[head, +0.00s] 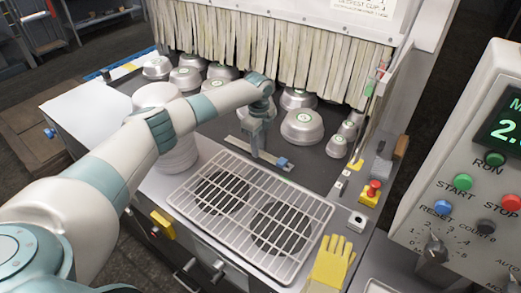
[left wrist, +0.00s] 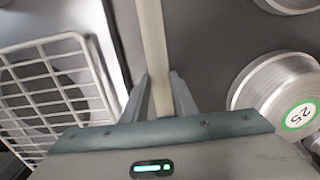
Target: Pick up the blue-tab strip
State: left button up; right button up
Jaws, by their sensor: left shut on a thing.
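The blue-tab strip is a long, thin beige strip (head: 238,143) lying across the dark surface behind the wire rack, with its blue tab (head: 283,162) at the right end. My left gripper (head: 256,153) reaches down onto the strip between its left end and the tab. In the left wrist view the strip (left wrist: 152,40) runs up the picture from between the two fingers (left wrist: 161,98), which are shut on it. The blue tab is not seen in that view. I cannot tell whether the strip is touching the surface or slightly above it. My right gripper is not in view.
A white wire rack (head: 247,203) lies in front. A strip curtain (head: 270,45) hangs at the back. A red button (head: 374,187) and yellow gloves (head: 333,262) are at the right.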

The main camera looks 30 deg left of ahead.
pick_arm(q)
jog(key=shift+r+b, duration=0.4)
jog(key=shift+r, duration=0.25)
notch_tip(320, 180, up, 2)
jog(key=shift+r+b, duration=0.25)
jog(key=shift+b, duration=0.45)
jog(key=s+d+r+b, duration=0.3)
jog(key=d+r, duration=0.4)
jog(key=d, duration=0.4)
jog(key=shift+s, duration=0.55)
